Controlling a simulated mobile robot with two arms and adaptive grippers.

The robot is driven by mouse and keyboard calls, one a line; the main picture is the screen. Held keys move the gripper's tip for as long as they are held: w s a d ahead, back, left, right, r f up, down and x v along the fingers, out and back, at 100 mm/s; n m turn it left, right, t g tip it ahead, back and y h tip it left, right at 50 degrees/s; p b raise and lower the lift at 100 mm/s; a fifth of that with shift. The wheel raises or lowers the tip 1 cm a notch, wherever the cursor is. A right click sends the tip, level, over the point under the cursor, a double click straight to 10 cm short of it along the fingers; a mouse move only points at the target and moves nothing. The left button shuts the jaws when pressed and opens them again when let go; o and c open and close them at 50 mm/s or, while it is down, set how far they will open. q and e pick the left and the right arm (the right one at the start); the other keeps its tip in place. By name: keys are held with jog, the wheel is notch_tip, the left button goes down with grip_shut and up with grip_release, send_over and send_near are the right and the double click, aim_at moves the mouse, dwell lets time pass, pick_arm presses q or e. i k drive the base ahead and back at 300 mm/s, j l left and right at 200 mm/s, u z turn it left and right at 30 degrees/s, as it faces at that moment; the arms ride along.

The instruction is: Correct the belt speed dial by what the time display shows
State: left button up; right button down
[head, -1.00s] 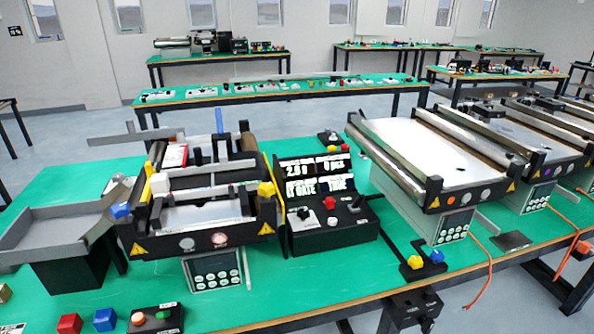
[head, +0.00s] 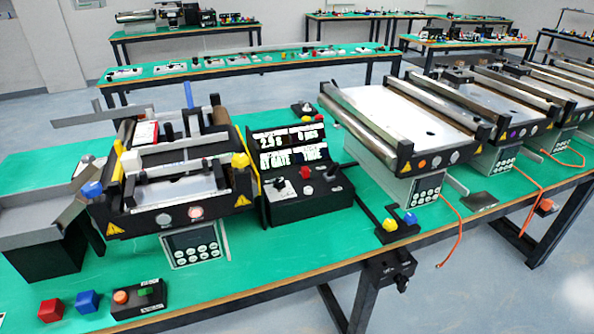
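The black control box (head: 310,203) stands on the green table beside the near mini conveyor (head: 185,170). A small dial with a pointer on a white plate (head: 279,186) sits at the left of its sloped face; its exact setting is too small to read. A red button (head: 306,172) and a black lever (head: 331,170) are on the same face. The time display (head: 290,148) above the box seems to read 2.9 s, beside 0 pcs. The lower line appears to read AT GATE and NONE, blurred. Neither of my grippers is in view.
A red-and-white carton (head: 145,133) lies on the near conveyor. A grey chute (head: 35,215) is at left. A second conveyor (head: 400,115) stands at right.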

aim_at(280, 184)
jog(key=i+l+u, duration=0.2)
jog(key=l+u, duration=0.15)
jog(key=u, duration=0.15)
jog(key=i+l+u, duration=0.15)
jog(key=l+u, duration=0.3)
